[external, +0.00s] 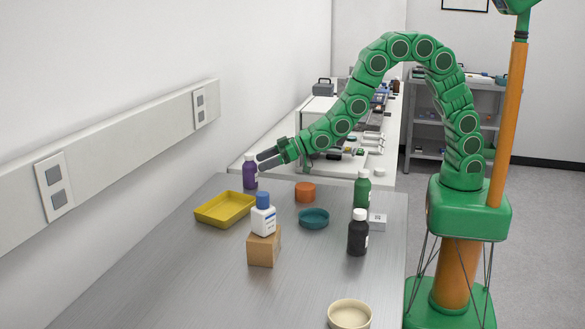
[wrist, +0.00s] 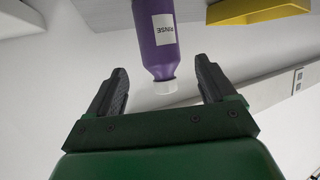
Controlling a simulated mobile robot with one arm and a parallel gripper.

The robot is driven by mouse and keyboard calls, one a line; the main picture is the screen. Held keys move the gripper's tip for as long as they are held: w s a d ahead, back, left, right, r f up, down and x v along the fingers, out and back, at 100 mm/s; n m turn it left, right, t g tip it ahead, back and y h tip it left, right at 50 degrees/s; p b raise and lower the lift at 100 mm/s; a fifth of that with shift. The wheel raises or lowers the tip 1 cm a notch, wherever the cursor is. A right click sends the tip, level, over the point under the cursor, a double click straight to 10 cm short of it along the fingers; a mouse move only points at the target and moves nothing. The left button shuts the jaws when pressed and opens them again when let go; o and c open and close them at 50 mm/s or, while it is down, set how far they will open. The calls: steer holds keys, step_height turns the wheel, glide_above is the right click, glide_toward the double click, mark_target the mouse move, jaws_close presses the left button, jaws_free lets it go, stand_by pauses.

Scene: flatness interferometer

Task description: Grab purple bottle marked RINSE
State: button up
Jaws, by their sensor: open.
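The purple bottle (external: 250,173) stands upright near the far left corner of the grey table, close to the wall. In the wrist view the purple bottle (wrist: 153,35) shows a white label reading RINSE and a white cap, and appears upside down. My gripper (external: 264,160) is beside the bottle's upper part in the external view, reaching in from the right. In the wrist view my gripper (wrist: 161,80) is open, with the bottle's white cap between its two dark fingers and gaps on both sides. I cannot see contact with the bottle.
A yellow tray (external: 225,221) lies just in front of the bottle. A white bottle with a blue cap (external: 263,219) stands on a cardboard box (external: 263,252). An orange container (external: 305,192), teal dish (external: 314,224), green bottle (external: 362,194) and black bottle (external: 357,238) stand further right.

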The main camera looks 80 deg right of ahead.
mark_target(246, 169)
steer(key=shift+x, duration=3.75)
steer(key=shift+f, duration=0.1)
steer(key=shift+c, duration=0.3)
steer(key=c, duration=1.1)
